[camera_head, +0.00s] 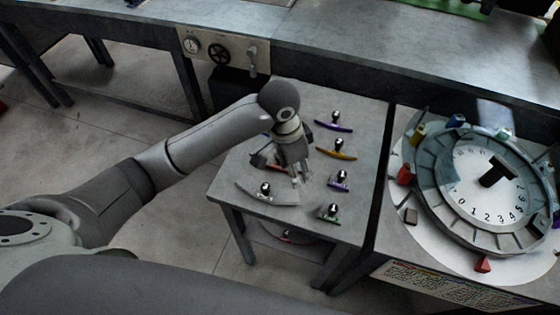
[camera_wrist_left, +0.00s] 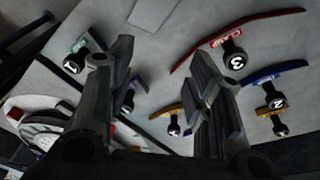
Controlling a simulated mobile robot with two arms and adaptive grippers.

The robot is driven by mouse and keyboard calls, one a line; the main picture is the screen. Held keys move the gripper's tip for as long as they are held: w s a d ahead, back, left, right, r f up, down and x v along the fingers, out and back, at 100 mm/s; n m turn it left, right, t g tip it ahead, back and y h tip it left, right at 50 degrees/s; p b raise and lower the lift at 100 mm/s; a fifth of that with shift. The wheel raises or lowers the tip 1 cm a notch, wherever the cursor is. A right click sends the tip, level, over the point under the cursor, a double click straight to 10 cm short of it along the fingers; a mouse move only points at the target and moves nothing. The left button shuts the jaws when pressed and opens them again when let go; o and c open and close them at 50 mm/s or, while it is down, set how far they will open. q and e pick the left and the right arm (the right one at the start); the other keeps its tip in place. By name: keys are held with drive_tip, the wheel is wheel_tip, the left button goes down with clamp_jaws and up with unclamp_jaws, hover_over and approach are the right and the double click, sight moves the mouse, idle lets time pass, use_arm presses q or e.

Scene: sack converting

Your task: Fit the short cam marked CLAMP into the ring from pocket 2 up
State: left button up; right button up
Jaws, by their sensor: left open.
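In the head view, several curved cams with black knobs lie on the small grey table (camera_head: 225,189): blue-violet (camera_head: 333,126), yellow (camera_head: 337,154), purple (camera_head: 338,185), green (camera_head: 327,218), pale grey (camera_head: 265,196) and red (camera_head: 262,161). A green cam (camera_wrist_left: 83,44) has a label too small to read. My left gripper (camera_head: 301,179) is open and empty above the table among the cams; its fingers also show in the wrist view (camera_wrist_left: 160,95). The ring (camera_head: 436,199) surrounds a numbered white dial.
The ring stands on the table to the right, with coloured blocks around it, including a red one (camera_head: 483,264). A black pointer (camera_head: 492,172) sits on the dial. A bench (camera_head: 345,47) with a gauge panel (camera_head: 222,48) runs behind. A dark gap separates the two tables.

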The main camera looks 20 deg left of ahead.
use_arm(q)
drive_tip(key=shift+g+y, duration=0.3)
drive_tip(key=shift+y, duration=0.6)
drive_tip(key=w+a+r, duration=0.4)
drive_tip(key=w+a, duration=0.1)
drive_tip(key=shift+a+r, duration=0.35)
drive_tip(key=shift+r, duration=0.05)
drive_tip(key=p, duration=0.1)
approach(273, 162)
drive_tip(key=shift+s+d+f, duration=0.15)
drive_tip(key=shift+d+f, duration=0.5)
drive_tip(key=shift+d, duration=0.3)
drive_tip(key=f, duration=0.1)
drive_tip(key=f+p, duration=0.1)
drive_tip(key=f, duration=0.2)
drive_tip(key=shift+w+p, duration=0.3)
drive_tip(key=shift+f, duration=0.65)
clamp_jaws()
